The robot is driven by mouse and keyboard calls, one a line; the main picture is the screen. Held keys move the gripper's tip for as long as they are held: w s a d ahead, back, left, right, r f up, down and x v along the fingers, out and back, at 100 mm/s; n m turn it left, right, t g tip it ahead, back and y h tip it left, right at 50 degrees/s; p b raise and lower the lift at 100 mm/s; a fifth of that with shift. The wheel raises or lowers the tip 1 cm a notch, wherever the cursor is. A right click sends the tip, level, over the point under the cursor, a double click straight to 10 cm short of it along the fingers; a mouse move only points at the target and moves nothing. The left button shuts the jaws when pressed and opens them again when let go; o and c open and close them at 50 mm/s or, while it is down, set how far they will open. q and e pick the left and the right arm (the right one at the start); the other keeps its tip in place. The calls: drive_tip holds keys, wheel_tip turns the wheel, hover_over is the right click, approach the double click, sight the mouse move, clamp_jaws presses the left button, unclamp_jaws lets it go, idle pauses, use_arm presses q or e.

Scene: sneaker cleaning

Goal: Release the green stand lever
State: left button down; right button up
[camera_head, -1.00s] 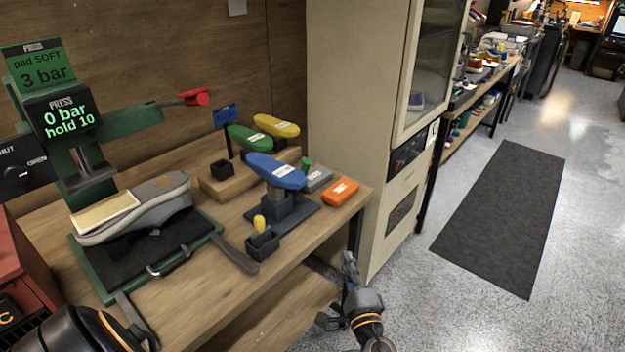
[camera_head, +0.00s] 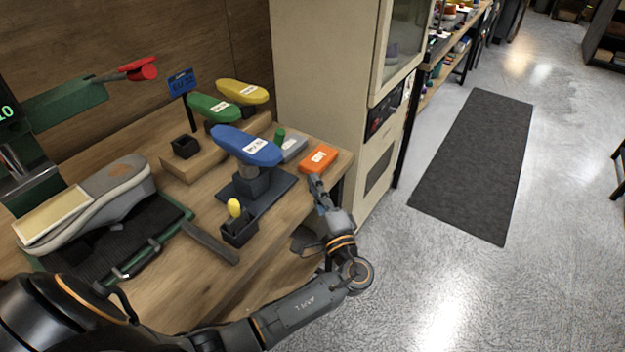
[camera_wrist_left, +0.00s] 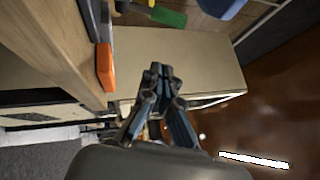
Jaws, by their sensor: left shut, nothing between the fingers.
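A green last (camera_head: 213,107) sits on a wooden block at the back of the bench, beside a yellow last (camera_head: 242,91). A blue last (camera_head: 247,146) stands on a dark stand in front of them. A small yellow-tipped piece (camera_head: 234,207) rises from a black holder. A green press arm with a red-ended handle (camera_head: 138,69) reaches in at the upper left. I cannot tell which part is the green stand lever. My left gripper (camera_head: 316,184) is shut and empty near the orange box; its closed fingertips show in the left wrist view (camera_wrist_left: 160,73). My right gripper is out of view.
An orange box (camera_head: 319,159) lies at the bench's right edge, and it shows in the left wrist view (camera_wrist_left: 105,67). A grey sneaker (camera_head: 95,203) lies on the green-framed stand at left. A beige cabinet (camera_head: 325,60) stands behind. A dark mat (camera_head: 475,165) lies on open floor.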

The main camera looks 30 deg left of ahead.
sight(282, 142)
use_arm(q)
drive_tip(key=w+a+r+p, duration=0.1)
drive_tip(key=a, duration=0.2)
drive_tip(key=w+a+r+p, duration=0.1)
drive_tip(key=a, duration=0.2)
drive_tip(key=w+a+r+p, duration=0.1)
drive_tip(key=w+a, duration=0.1)
drive_tip(key=a, duration=0.1)
drive_tip(key=shift+r+p, duration=0.1)
drive_tip(key=shift+p, duration=0.2)
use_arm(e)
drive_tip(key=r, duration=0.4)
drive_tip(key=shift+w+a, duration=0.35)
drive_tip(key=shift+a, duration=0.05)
use_arm(q)
drive_tip(key=a+n+g+p, duration=0.1)
drive_tip(key=a+r+n+g+h+p, duration=0.1)
drive_tip(key=p, duration=0.1)
drive_tip(key=shift+r+h, duration=0.25)
drive_tip(key=shift+h, duration=0.05)
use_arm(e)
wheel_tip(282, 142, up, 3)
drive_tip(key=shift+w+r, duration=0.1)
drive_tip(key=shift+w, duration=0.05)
